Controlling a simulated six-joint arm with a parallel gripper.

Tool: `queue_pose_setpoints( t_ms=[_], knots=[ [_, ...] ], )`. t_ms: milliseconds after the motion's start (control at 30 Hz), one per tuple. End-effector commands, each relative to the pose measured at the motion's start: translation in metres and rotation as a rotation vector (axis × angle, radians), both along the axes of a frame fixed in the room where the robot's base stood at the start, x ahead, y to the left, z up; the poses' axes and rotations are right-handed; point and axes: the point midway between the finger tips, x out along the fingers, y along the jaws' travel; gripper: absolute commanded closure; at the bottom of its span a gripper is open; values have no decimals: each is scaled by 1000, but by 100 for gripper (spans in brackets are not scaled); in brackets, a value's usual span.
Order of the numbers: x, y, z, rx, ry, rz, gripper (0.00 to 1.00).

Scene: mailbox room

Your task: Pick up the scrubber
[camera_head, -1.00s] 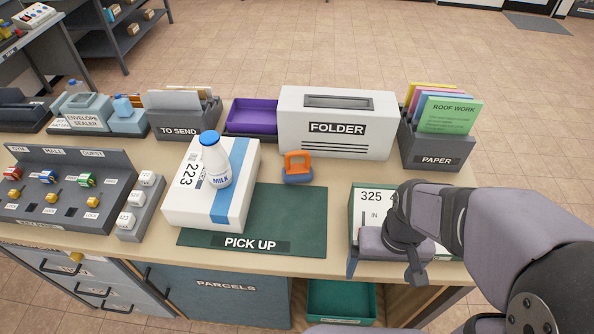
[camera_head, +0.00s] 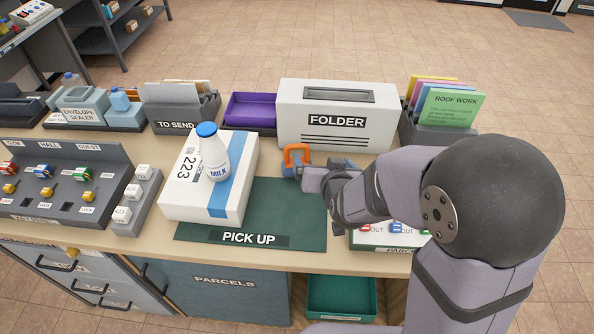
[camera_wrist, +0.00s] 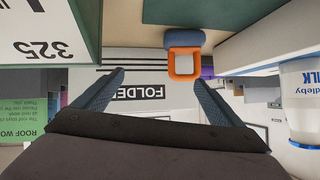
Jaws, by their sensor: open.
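The scrubber (camera_head: 297,156) has an orange loop handle on a blue base. It stands on the desk just behind the green pick-up mat (camera_head: 262,205), in front of the folder box. In the wrist view, which is upside down, the scrubber (camera_wrist: 184,66) is above and right of centre, beyond the fingertips. My gripper (camera_wrist: 160,79) is open, with nothing between its two blue fingers. In the head view my gripper (camera_head: 318,178) is low over the desk, close to the scrubber's right side, and partly overlaps it. I cannot tell whether they touch.
The white folder box (camera_head: 375,118) is behind the scrubber. A box marked 325 (camera_wrist: 50,40) is at the wrist view's left. A paper holder (camera_head: 430,132) stands at the back right.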

Motion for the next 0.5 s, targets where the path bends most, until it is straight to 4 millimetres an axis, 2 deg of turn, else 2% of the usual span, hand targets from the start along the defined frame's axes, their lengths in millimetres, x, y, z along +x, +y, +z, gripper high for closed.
queue_pose_setpoints(
  t_ms=[33, 200, 333, 500],
  knots=[
    [2, 14, -21, -18, -21, 21, 9],
    [6, 42, -49, -79, -108, 53, 9],
    [7, 53, -59, -113, -151, 62, 9],
    [7, 56, -61, -128, -171, 63, 9]
  ],
)
